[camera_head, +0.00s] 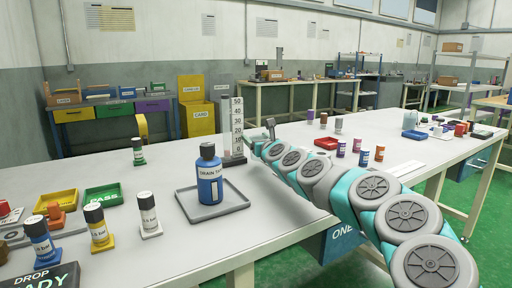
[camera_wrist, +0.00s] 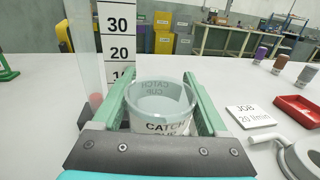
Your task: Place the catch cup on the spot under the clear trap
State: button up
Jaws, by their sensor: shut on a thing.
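The catch cup (camera_wrist: 160,105), a clear cup with a pale lower part and its name on the front, is in the wrist view between the two green fingers of my gripper (camera_wrist: 162,100). The fingers are shut on it, and it looks upright. A clear upright tube (camera_wrist: 86,45) with a red piece low down stands just left of my gripper; I cannot tell whether it is the clear trap. A numbered scale (camera_wrist: 118,40) stands beside it and also shows in the head view (camera_head: 237,120). The spot is not visible. My arm hides the cup in the head view.
A blue drain tank (camera_head: 209,180) stands on a grey tray (camera_head: 222,212) left of my arm. Several small bottles, a yellow tray (camera_head: 57,201) and a green PASS tray (camera_head: 103,195) are further left. A JOB card (camera_wrist: 250,116) and red tray (camera_wrist: 298,108) lie right of my gripper.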

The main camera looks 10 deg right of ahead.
jog(key=shift+a+f, duration=0.1)
jog(key=shift+f, duration=1.25)
jog(key=shift+f, duration=0.15)
jog(key=o, duration=1.2)
jog(key=shift+o, duration=0.2)
